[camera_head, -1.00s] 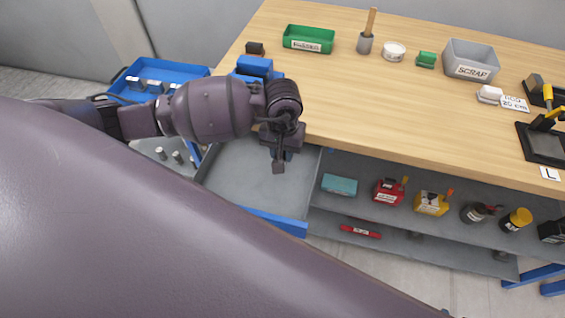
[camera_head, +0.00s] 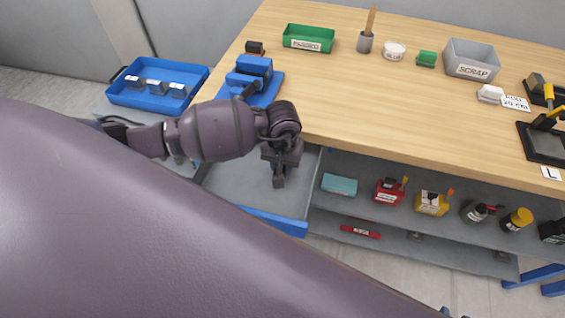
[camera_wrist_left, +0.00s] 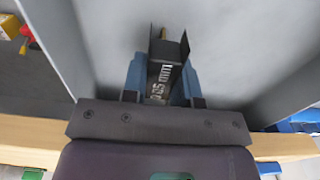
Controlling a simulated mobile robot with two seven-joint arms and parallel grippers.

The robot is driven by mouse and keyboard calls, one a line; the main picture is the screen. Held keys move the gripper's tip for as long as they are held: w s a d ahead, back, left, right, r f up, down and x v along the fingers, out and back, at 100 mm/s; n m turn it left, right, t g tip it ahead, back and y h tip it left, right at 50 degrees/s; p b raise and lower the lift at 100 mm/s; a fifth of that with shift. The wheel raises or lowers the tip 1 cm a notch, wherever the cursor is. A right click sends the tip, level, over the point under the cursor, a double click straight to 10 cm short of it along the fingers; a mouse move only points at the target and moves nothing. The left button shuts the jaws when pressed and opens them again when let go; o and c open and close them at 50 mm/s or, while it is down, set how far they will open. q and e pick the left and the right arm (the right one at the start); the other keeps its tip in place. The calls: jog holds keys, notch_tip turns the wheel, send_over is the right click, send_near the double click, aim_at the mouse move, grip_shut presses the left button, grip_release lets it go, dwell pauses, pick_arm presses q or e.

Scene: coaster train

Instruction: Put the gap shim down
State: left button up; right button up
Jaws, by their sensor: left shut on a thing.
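The gap shim (camera_wrist_left: 160,76) is a dark, narrow piece with pale lettering in the left wrist view. My left gripper (camera_head: 279,178) is shut on it, with a blue finger on each side in the wrist view. In the head view the gripper points down over the open grey drawer (camera_head: 235,180) with the blue front, under the bench top's left end. I cannot tell whether the shim touches the drawer floor. In the head view the shim is too small to make out clearly. My right gripper is not in view.
A blue vise (camera_head: 252,75) stands on the bench edge above the drawer. A blue tray (camera_head: 158,101) with several metal parts is at left. Shelves right of the drawer hold a teal box (camera_head: 339,185) and several containers. The visible drawer floor looks clear.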

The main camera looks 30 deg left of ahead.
pick_arm(q)
jog(key=o, duration=1)
jog(key=shift+c, duration=0.2)
jog(key=shift+r, duration=0.2)
notch_tip(320, 180, up, 12)
jog(key=shift+f, duration=0.1)
